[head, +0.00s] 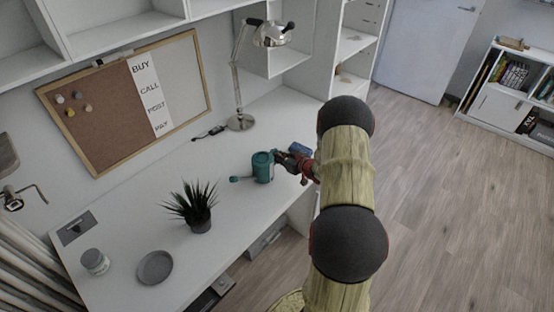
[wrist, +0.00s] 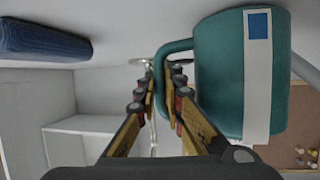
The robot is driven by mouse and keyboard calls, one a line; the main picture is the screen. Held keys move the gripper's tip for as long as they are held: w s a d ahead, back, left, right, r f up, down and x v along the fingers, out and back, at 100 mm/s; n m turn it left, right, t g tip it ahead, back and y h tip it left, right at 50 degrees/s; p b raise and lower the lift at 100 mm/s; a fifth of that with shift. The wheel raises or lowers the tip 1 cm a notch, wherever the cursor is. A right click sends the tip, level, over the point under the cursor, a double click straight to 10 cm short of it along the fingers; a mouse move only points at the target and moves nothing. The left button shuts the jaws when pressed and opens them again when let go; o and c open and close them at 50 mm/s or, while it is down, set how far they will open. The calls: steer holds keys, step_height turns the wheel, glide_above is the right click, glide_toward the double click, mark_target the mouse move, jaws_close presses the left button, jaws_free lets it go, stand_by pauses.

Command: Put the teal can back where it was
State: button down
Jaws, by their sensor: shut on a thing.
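The teal can (head: 263,168) is a small watering can with a spout pointing left in the head view. It is over the white desk (head: 225,240), near its front edge and right of the plant. In the wrist view the teal can (wrist: 232,75) fills the right side, with a pale band and a blue square on it. My gripper (head: 289,161) is at the can's right side. In the wrist view the fingers of my gripper (wrist: 164,88) are shut on the can's handle. I cannot tell whether the can's base touches the desk.
A blue object (head: 300,149) lies just beyond my gripper; it also shows in the wrist view (wrist: 45,42). A potted plant (head: 200,222), a grey dish (head: 155,268) and a jar (head: 94,262) stand to the left. A lamp (head: 240,121) stands behind.

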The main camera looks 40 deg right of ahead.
steer(key=shift+f, duration=0.35)
steer(key=shift+f, duration=0.15)
steer(key=c, duration=1.9)
jaws_free()
